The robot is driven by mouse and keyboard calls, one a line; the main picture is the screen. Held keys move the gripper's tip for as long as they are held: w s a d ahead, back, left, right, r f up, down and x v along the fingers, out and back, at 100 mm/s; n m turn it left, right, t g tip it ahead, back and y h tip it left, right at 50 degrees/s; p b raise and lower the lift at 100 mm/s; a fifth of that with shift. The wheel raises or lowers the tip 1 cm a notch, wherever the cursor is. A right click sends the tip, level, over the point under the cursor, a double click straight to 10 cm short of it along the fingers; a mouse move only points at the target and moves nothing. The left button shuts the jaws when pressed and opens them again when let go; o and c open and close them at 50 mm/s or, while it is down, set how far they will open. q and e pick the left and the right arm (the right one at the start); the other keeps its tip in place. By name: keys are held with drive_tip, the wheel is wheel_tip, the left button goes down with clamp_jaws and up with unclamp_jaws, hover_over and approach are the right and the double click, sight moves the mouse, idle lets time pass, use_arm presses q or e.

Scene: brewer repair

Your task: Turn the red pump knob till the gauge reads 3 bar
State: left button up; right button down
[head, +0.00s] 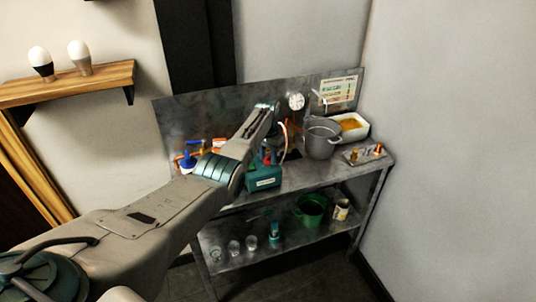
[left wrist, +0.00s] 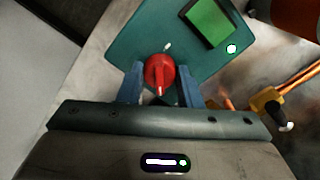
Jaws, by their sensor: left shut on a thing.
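The red pump knob (left wrist: 160,72) sits on a teal plate (left wrist: 135,40) in the left wrist view. My left gripper (left wrist: 160,88) is shut on it, with one blue finger on each side. A pale pointer line shows on the knob. In the head view my left arm reaches over the shelf to the teal pump box (head: 264,180); its fingers are not clear there. A round white gauge (head: 296,101) is on the metal back panel; its reading is too small to tell. My right gripper is not in view.
A grey pot (head: 321,138), a white tray with orange contents (head: 350,127) and a small metal plate with fittings (head: 365,154) stand right of the pump. The lower shelf holds a green bucket (head: 311,209) and glasses. A wall closes the right side.

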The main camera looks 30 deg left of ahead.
use_arm(q)
drive_tip(key=n, duration=0.2)
drive_tip(key=n+p, duration=0.1)
drive_tip(key=n, duration=0.1)
drive_tip(key=shift+r+n, duration=0.2)
drive_tip(key=shift+n, duration=0.1)
drive_tip(key=n, duration=0.5)
drive_tip(key=shift+w+p, duration=0.1)
drive_tip(key=shift+p, duration=0.3)
drive_tip(key=n, duration=0.6)
drive_tip(key=n+p, duration=0.1)
drive_tip(key=n, duration=0.4)
drive_tip(key=o, duration=1)
drive_tip(key=shift+c, duration=0.2)
drive_tip(key=shift+f, duration=0.1)
